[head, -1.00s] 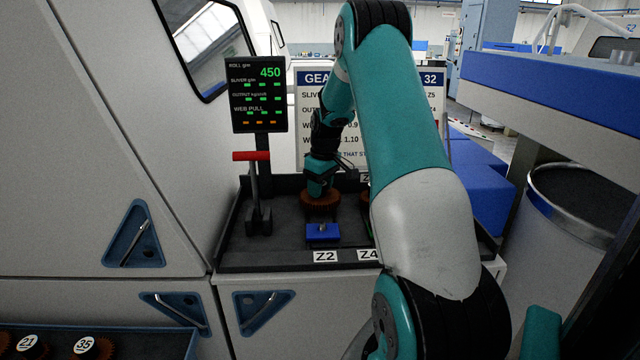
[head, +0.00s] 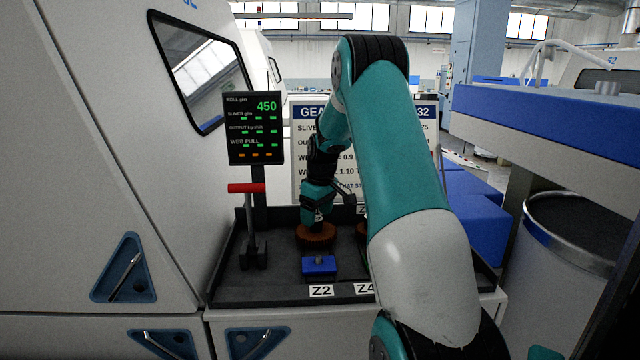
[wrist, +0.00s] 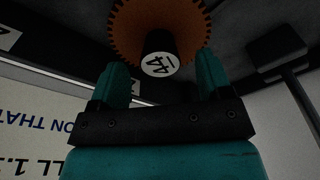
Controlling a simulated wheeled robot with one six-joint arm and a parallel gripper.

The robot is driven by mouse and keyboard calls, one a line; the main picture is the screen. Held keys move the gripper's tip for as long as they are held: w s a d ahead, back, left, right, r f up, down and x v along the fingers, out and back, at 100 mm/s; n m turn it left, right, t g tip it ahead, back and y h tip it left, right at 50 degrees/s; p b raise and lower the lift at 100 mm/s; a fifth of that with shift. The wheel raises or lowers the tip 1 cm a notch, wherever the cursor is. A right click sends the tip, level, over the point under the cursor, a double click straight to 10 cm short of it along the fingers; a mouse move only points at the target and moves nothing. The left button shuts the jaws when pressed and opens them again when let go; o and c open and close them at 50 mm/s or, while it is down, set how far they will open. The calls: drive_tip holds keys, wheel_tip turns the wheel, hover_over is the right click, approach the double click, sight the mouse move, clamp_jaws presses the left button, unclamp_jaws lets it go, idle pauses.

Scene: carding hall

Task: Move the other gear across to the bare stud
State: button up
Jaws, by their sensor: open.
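An orange-brown toothed gear (head: 316,238) sits at the back of the dark tray, behind the blue block. In the wrist view the gear (wrist: 128,28) has a dark hub with a white number disc, seemingly 44. My gripper (head: 318,216) is just above this gear; in the wrist view its open fingers (wrist: 162,70) stand either side of the hub, apart from it. The blue block (head: 319,266) in front carries a short bare stud (head: 319,257), by the Z2 label. A second brown gear (head: 361,230) is mostly hidden behind my arm.
The dark tray (head: 270,294) has a raised rim. A red-handled lever (head: 250,222) stands left of the gears, below a display (head: 254,128). A sign board (head: 305,165) rises behind. A Z4 label (head: 364,289) lies right of Z2.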

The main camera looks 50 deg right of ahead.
wheel_tip(320, 180, up, 15)
drive_tip(key=s+b, duration=0.2)
drive_tip(key=b, duration=0.1)
idle(0.5)
